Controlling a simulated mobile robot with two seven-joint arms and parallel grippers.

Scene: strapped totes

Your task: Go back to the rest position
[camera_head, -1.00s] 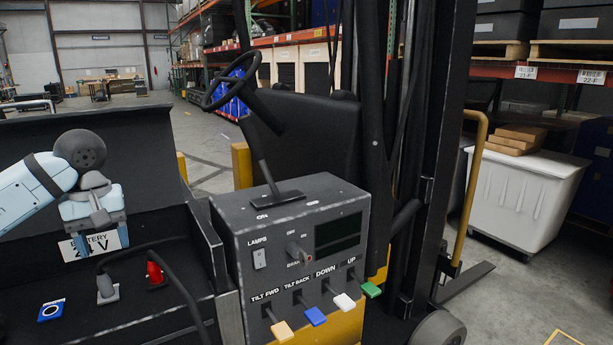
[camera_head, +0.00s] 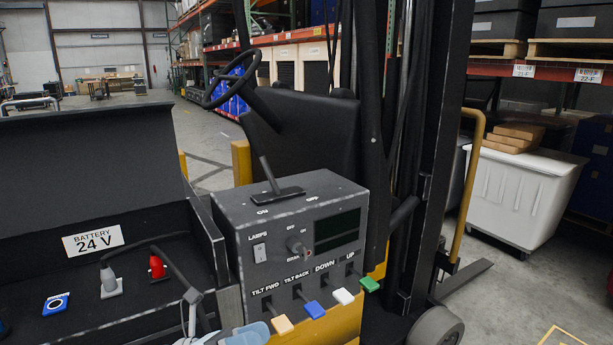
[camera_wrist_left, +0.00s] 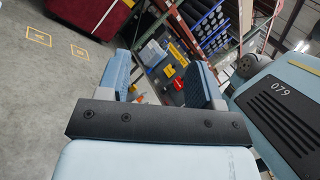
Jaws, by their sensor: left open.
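My left gripper (camera_head: 213,332) shows only in part at the bottom edge of the head view, in front of the control box (camera_head: 335,203). In the left wrist view, my left gripper (camera_wrist_left: 161,78) has its two light blue fingers wide apart with nothing between them. Past the fingers the floor and shelving with coloured bins show. My right gripper is in neither view.
The forklift's battery compartment, with a 24 V label (camera_head: 93,239), a red plug (camera_head: 157,267) and a grey plug (camera_head: 110,283), lies at left. Coloured levers, such as the green one (camera_head: 369,285), jut from the box. A white bin (camera_head: 520,195) stands at right.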

